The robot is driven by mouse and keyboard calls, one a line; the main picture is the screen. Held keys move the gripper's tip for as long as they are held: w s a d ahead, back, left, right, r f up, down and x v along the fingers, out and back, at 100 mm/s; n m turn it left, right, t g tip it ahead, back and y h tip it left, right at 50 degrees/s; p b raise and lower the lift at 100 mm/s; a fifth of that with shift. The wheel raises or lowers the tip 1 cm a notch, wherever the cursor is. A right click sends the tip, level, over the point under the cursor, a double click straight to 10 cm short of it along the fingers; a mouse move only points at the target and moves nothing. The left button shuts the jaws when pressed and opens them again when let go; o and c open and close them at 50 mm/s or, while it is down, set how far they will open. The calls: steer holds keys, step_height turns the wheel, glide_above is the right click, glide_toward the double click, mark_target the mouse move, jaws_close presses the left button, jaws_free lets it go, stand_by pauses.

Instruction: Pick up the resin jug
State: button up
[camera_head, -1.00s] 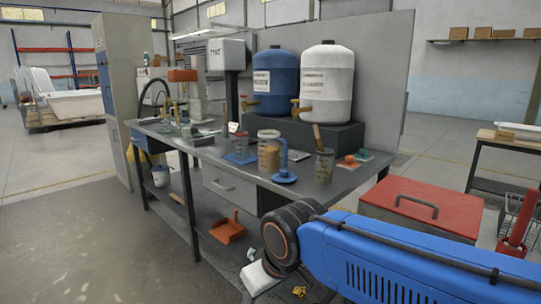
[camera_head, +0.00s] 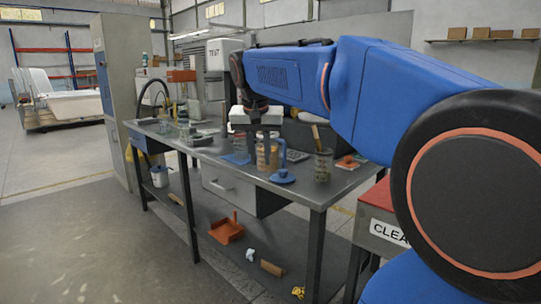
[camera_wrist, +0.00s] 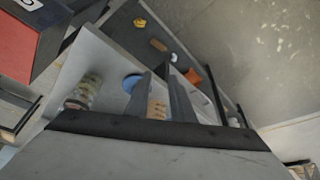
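The resin jug (camera_head: 262,158), clear with amber contents and a blue handle, stands upright on the grey workbench (camera_head: 232,160). My gripper (camera_head: 265,138) is above it, pointing down, and its lower end hides the jug's top in the head view. In the wrist view my gripper (camera_wrist: 165,82) is open, its two grey fingers apart. A small amber part of the jug (camera_wrist: 157,108) shows between the fingers; the rest is hidden. I cannot tell whether the fingers touch it.
A blue round lid-like piece (camera_head: 283,177) lies close in front of the jug. A cup with a stick (camera_head: 323,166) stands to its right, also seen in the wrist view (camera_wrist: 84,92). A blue mat (camera_head: 237,158) lies left. My arm hides most of the large tanks behind.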

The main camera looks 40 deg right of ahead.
mark_target(284, 160)
steer(key=w+d+r+m+g+h, duration=0.1)
steer(key=w+d+r+m, duration=0.25)
steer(key=d, duration=0.25)
steer(key=w+d+r+m+g, duration=0.1)
steer(key=w+d+r+m, duration=0.1)
steer(key=w+d+r, duration=0.3)
steer(key=x, duration=1.2)
steer(key=d+x, duration=0.1)
steer(key=x, duration=0.5)
steer(key=shift+w+d, duration=0.15)
steer(key=shift+w, duration=0.1)
jaws_close()
steer(key=shift+t, duration=0.3)
